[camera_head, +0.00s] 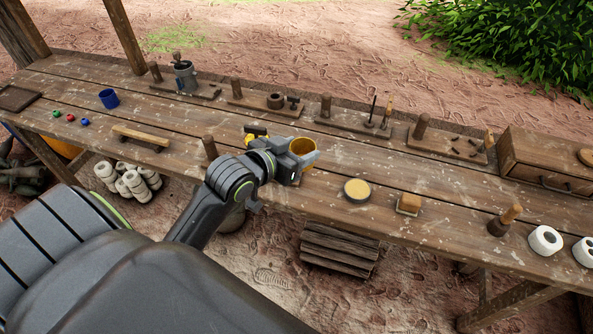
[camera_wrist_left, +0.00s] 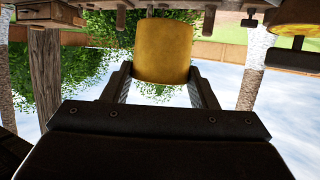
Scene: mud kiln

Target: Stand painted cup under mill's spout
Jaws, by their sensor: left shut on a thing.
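My left gripper (camera_head: 306,158) is shut on a yellow-orange cup (camera_head: 302,146), held above the middle of the workbench. In the left wrist view the cup (camera_wrist_left: 163,50) fills the gap between the two fingers. Its open mouth faces up in the head view. A grey metal cylinder (camera_head: 184,74) with a brown top stands on a wooden board at the back left; it may be the mill, but I cannot make out a spout. The cup is apart from it, to its right and nearer. My right gripper is not in view.
A blue cup (camera_head: 109,98) and small coloured pieces stand at the left of the bench (camera_head: 225,115). Boards with wooden pegs line the back edge. A round yellow-topped item (camera_head: 356,190) and a small block (camera_head: 409,203) lie right of my gripper. A drawer box (camera_head: 545,165) stands far right.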

